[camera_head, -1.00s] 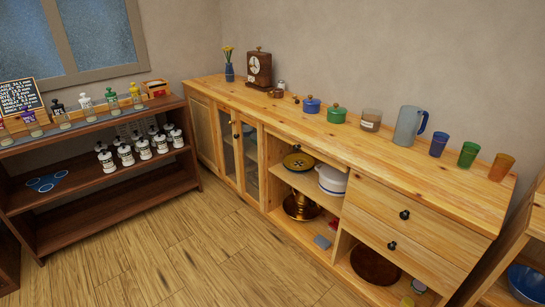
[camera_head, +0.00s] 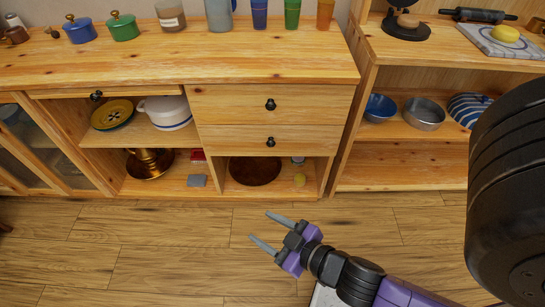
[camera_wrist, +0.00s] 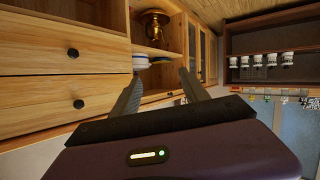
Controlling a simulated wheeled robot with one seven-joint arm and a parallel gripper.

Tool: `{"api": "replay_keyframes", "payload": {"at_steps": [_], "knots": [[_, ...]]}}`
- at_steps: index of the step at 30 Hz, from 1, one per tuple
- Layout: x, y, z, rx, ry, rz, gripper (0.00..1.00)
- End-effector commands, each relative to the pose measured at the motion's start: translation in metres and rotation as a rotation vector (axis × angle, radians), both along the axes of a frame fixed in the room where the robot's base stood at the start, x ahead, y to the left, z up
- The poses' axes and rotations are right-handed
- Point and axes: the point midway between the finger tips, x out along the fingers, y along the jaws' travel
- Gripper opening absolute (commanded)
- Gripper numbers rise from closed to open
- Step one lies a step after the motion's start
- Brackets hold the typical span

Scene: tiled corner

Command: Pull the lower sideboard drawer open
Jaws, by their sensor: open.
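The wooden sideboard (camera_head: 265,70) has two stacked drawers at its right end. The lower drawer (camera_head: 225,138) looks shut, its front flush, with a round black knob (camera_head: 270,142) in the middle. The upper drawer (camera_head: 225,104) above it also looks shut. My gripper (camera_head: 259,227) is open and empty, in front of the sideboard, with its fingers pointing left in the head view and clear of the knob. The wrist view is upside down: the lower drawer (camera_wrist: 30,62) and its knob (camera_wrist: 73,53) show left of my open fingers (camera_wrist: 160,73), above the upper drawer.
Below the drawers is an open niche with a round brown board (camera_head: 255,172). Left of it, shelves hold a white pot (camera_head: 166,112) and a brass pot (camera_head: 149,164). A shelf unit with bowls (camera_head: 424,114) stands on the right. The floor (camera_head: 150,250) in front is clear.

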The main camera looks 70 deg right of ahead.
Motion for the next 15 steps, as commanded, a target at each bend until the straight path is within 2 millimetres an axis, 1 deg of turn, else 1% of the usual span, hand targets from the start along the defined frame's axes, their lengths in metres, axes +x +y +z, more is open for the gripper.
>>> {"api": "replay_keyframes", "payload": {"at_steps": [1,2,3,5,6,8,9,10,12,15], "knots": [[0.018,-0.022,-0.040,-0.026,-0.003,-0.058,0.53],[0.026,-0.035,-0.052,-0.042,-0.001,-0.096,0.53],[0.036,-0.053,-0.067,-0.061,-0.002,-0.150,0.53],[0.051,-0.082,-0.087,-0.091,-0.010,-0.233,0.53],[0.060,-0.101,-0.098,-0.110,-0.019,-0.291,0.53],[0.073,-0.131,-0.111,-0.140,-0.039,-0.381,0.53],[0.080,-0.151,-0.117,-0.159,-0.057,-0.444,0.53],[0.085,-0.165,-0.121,-0.174,-0.072,-0.489,0.53],[0.094,-0.195,-0.124,-0.205,-0.112,-0.589,0.53],[0.101,-0.229,-0.123,-0.244,-0.170,-0.710,0.53]]}}
